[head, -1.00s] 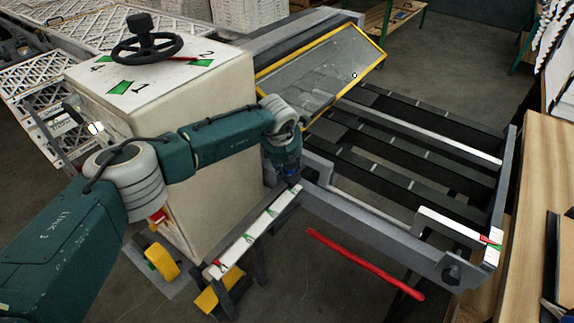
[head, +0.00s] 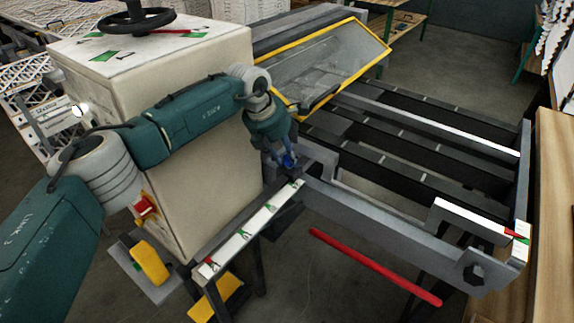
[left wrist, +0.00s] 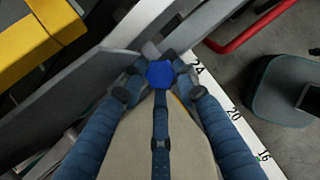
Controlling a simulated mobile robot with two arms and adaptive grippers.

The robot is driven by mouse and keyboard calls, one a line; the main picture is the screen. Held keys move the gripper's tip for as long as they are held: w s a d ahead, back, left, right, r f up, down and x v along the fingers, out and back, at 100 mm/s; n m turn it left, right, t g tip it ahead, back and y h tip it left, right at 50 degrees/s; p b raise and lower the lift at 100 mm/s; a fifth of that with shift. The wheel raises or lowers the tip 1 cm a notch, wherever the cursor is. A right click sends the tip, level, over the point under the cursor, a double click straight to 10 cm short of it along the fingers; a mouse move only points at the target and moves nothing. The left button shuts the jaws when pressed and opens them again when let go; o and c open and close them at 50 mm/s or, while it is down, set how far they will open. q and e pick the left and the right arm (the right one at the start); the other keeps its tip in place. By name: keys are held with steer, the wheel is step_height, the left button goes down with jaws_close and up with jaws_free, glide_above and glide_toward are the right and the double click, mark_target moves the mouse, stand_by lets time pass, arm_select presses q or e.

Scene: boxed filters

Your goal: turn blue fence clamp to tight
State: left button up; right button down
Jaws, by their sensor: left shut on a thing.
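The blue fence clamp shows as a bright blue knob (left wrist: 160,74) at the upper middle of the left wrist view. My left gripper (left wrist: 159,80) has its fingertips closed around it from both sides. In the head view the left gripper (head: 284,162) points down at the upper end of the white scale rail, with a spot of the bright blue clamp (head: 289,160) between its fingers. The fingers hide most of the clamp there, and I cannot read its turn angle. My right gripper is not in view.
The white scale rail (head: 250,227) runs below the gripper. The beige machine cabinet (head: 190,120) with a handwheel (head: 130,19) stands close to my left arm. A yellow-framed clear guard (head: 325,65) is behind, and a red bar (head: 372,265) crosses in front.

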arm_select(q)
steer(key=shift+s+f+m+g+b, duration=0.2)
steer(key=shift+f+m+g+b, duration=0.3)
steer(key=shift+m+b, duration=0.45)
steer(key=shift+a+r+m, duration=0.1)
steer(key=shift+m, duration=0.15)
steer(key=o, duration=1)
steer(key=shift+o, duration=0.5)
steer(key=shift+s+a+r, duration=0.15)
steer(key=shift+r, duration=0.1)
steer(key=shift+r, duration=0.1)
